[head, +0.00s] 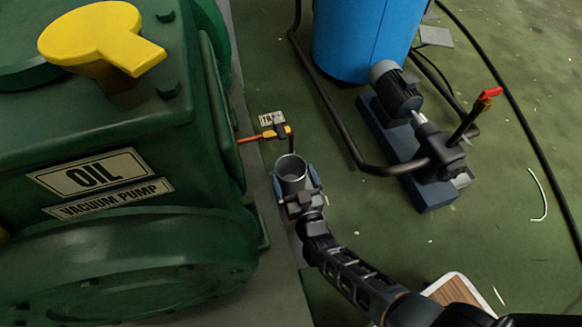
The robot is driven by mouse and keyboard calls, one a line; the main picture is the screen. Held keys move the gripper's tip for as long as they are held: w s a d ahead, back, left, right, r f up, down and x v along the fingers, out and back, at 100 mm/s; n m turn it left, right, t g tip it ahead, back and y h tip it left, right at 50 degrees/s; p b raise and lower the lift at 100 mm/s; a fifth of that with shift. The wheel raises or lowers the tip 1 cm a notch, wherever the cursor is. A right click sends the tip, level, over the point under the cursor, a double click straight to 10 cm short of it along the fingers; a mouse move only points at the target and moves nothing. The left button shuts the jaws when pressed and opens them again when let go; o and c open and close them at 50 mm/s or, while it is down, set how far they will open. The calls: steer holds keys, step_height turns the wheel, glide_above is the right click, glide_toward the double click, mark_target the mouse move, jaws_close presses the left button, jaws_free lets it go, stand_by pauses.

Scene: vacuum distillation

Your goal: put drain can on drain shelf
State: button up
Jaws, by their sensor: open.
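The drain can (291,166) is an open-topped grey metal cylinder. It stands upright beside the green vacuum pump, just below the small drain valve (274,134) with its orange pipe. My gripper (297,184) is open, with one finger on each side of the can's near part. I cannot tell whether the fingers touch it. The can's lower part and base are hidden by my gripper. A narrow grey surface (296,247) shows under my gripper along the pump's base and may be the drain shelf. I cannot tell whether the can rests on it.
The green vacuum pump (110,235) with a yellow handle (100,38) fills the left. A blue drum (362,35) and a motor on a blue base (395,95) stand to the right, joined by dark pipes.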

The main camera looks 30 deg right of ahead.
steer(key=s+a+p, duration=0.1)
steer(key=s+p, duration=0.1)
steer(key=s, duration=0.6)
steer(key=shift+s+a, duration=0.35)
steer(key=shift+a, duration=0.05)
steer(key=s+r+n+g+y, duration=0.1)
steer(key=s+r, duration=0.5)
steer(key=s, duration=0.3)
steer(key=s+r+y, duration=0.2)
steer(key=s+r, duration=0.3)
steer(key=s, duration=0.4)
steer(key=s+d+r+g, duration=0.1)
steer(key=s+r, duration=0.4)
steer(key=r, duration=0.6)
steer(key=s+d+r+n, duration=0.1)
steer(key=s+r, duration=0.4)
steer(key=r, duration=0.7)
steer(key=shift+g, duration=0.4)
